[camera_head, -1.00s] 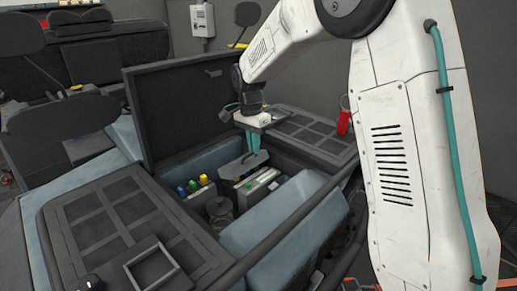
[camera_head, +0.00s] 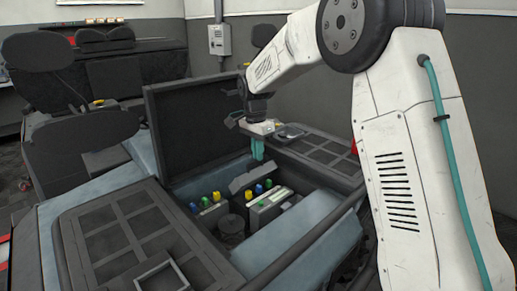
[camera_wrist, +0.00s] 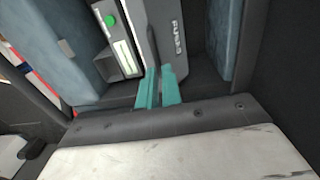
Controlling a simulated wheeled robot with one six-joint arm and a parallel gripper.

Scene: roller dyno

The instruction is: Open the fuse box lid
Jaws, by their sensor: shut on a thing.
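The fuse box lid (camera_head: 250,177) is dark grey and stands tilted up in the engine bay in the head view, with coloured fuses (camera_head: 259,188) showing just in front of it. In the wrist view the lid (camera_wrist: 176,40) carries pale lettering. My gripper (camera_head: 258,157) reaches down from above to the lid's upper edge. Its teal fingers (camera_wrist: 158,77) are close together and shut on the lid; the exact contact is partly hidden.
A large raised dark panel (camera_head: 195,125) stands behind the bay. Blue-grey walls (camera_head: 290,235) flank it. A box with a green cap (camera_wrist: 111,21) sits beside the lid. Grated covers (camera_head: 125,230) lie left and right (camera_head: 320,153).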

